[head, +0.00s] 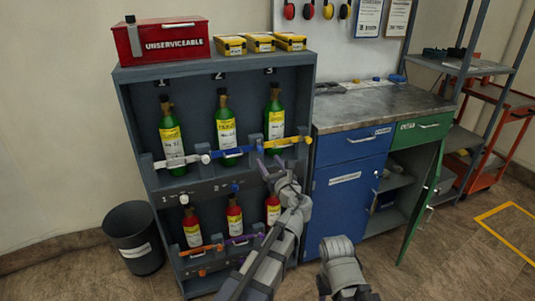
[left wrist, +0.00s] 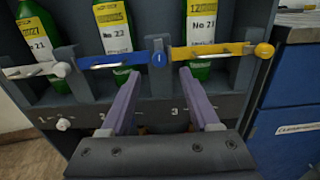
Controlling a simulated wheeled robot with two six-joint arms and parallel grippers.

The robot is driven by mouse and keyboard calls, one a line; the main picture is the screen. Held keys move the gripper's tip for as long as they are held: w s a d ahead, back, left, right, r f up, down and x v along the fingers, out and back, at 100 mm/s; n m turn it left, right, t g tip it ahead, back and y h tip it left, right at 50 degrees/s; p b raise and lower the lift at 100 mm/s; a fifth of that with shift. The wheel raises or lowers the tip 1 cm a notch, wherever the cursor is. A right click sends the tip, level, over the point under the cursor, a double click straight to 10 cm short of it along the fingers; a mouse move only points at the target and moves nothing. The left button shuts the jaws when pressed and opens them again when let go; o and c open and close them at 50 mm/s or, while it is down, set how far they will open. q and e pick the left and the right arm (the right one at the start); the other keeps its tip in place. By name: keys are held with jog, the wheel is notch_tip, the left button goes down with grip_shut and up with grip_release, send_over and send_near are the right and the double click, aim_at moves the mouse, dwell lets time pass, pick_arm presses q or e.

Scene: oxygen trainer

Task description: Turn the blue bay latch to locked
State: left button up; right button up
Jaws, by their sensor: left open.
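The blue bay latch (head: 232,152) is a blue bar across the green bottle in bay 2 on the upper shelf. In the left wrist view the bar (left wrist: 120,58) lies nearly level, with its right end at a grey post with a blue knob (left wrist: 158,59). The bay 2 bottle (head: 226,125) stands upright behind it. My left gripper (head: 270,164) is open and empty in front of the rack. In the left wrist view its two fingers (left wrist: 160,75) point at the post, one on each side below the knob, apparently not touching it.
A white latch (left wrist: 30,70) and a yellow latch (left wrist: 215,51) cross the neighbouring bays. Red bottles (head: 234,217) stand on the lower shelf. A blue cabinet (head: 345,205) is on the right, beside an open green door (head: 420,205). A bin (head: 135,240) stands at left.

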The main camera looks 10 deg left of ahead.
aim_at(261, 150)
pick_arm(q)
jog(key=x, duration=0.7)
jog(key=shift+w+a, duration=0.1)
jog(key=shift+c, duration=0.4)
grip_shut()
